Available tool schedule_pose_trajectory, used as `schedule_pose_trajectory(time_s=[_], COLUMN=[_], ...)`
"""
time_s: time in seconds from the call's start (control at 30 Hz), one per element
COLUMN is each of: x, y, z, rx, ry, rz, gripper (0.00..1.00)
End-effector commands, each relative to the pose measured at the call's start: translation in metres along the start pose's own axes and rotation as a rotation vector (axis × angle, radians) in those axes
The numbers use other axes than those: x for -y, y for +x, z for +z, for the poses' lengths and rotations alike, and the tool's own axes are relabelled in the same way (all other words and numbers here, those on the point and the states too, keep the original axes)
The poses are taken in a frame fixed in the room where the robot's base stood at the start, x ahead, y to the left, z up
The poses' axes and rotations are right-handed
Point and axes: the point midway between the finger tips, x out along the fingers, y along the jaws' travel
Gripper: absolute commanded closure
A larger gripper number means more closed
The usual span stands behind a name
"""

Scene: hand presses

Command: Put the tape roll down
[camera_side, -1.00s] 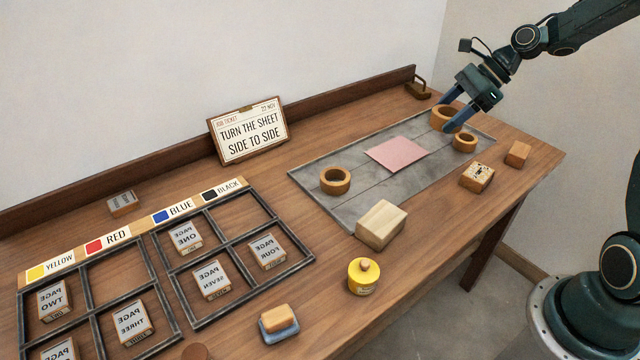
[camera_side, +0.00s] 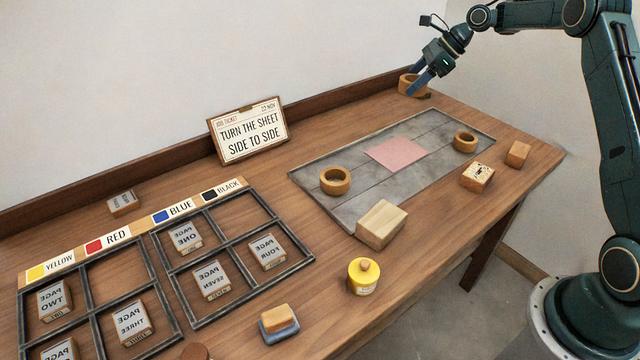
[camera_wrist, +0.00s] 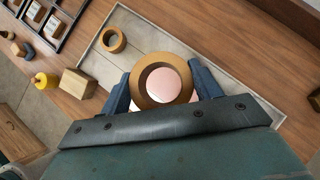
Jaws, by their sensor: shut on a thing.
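The tape roll, a thick tan ring (camera_side: 402,82), is held between the two blue fingers of my gripper (camera_side: 413,89). In the side view it appears against the back right end of the table, by the rear ledge. In the wrist view the tape roll (camera_wrist: 140,84) sits between both fingers of my gripper (camera_wrist: 160,86). The pink sheet (camera_wrist: 167,83) shows through its hole, so it is held above the surface. The pink sheet (camera_side: 397,154) lies flat on the grey bed (camera_side: 365,195).
Two other rings stand on the grey bed, one at left (camera_side: 335,181) and one at right (camera_side: 465,141). A wooden block (camera_side: 381,225), a speckled block (camera_side: 477,177) and a yellow jar (camera_side: 363,276) stand along the front. A divided rack (camera_side: 215,326) fills the left.

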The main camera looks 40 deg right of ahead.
Motion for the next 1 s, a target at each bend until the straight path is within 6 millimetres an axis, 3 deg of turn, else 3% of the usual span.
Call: schedule_pose_trajectory(time_s=[0.2,0.57,1.0], x=[0.011,0.012,0.011], y=[0.004,0.01,0.066], z=[0.005,0.001,-0.043], rx=[0.001,0.001,0.0], ry=[0.008,0.012,0.014], rz=[-0.009,-0.008,-0.006], gripper=[0.6,0.6,0.6])
